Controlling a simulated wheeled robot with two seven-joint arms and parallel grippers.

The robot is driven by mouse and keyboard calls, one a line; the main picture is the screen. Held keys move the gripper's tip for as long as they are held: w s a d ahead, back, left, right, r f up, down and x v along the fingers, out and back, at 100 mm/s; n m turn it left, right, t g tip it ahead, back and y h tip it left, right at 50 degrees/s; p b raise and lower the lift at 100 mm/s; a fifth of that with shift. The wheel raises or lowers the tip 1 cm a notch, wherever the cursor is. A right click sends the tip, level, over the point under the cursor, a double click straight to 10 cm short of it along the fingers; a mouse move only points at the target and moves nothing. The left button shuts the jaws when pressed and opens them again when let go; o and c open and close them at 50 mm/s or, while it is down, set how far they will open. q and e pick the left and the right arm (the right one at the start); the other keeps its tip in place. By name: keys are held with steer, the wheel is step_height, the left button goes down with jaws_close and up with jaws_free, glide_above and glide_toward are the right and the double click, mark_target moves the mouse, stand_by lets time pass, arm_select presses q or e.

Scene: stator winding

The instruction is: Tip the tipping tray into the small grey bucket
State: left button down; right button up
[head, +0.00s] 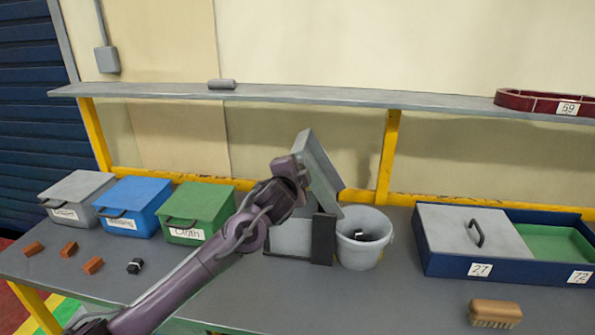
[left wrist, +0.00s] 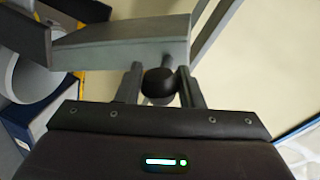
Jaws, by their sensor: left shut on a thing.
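The grey tipping tray (head: 318,165) is steeply tilted above its stand (head: 322,238), with its lower end over the small grey bucket (head: 357,255). The bucket stands on the bench just right of the stand, and dark pieces (head: 372,236) show inside it. My left gripper (head: 301,172) is at the tray's upper left side. In the left wrist view, its fingers (left wrist: 158,85) are shut on a dark round knob (left wrist: 157,80) beside the tray wall (left wrist: 120,55). The tray's inside is mostly hidden. My right gripper is not in view.
Grey (head: 75,198), blue (head: 133,207) and green (head: 198,212) lidded boxes stand at left, with several orange blocks (head: 69,248) and a black piece (head: 135,266) in front. A blue case (head: 440,262) and a brush (head: 495,313) lie right. A shelf (head: 300,95) runs above.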

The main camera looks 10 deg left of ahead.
arm_select(q)
steer(key=c, duration=1.4)
jaws_free()
steer(key=shift+d+r, duration=0.1)
steer(key=shift+r, duration=0.1)
steer(key=o, duration=0.4)
steer(key=shift+d, duration=0.15)
steer(key=shift+f, duration=0.1)
steer(key=shift+s+a+b, duration=0.2)
steer(key=shift+s+b, duration=0.2)
steer(key=shift+s, duration=0.2)
steer(key=d+b+v, duration=0.1)
steer(key=b+v, duration=0.1)
steer(key=v, duration=0.4)
steer(key=shift+s+a, duration=0.35)
steer(key=shift+a, duration=0.1)
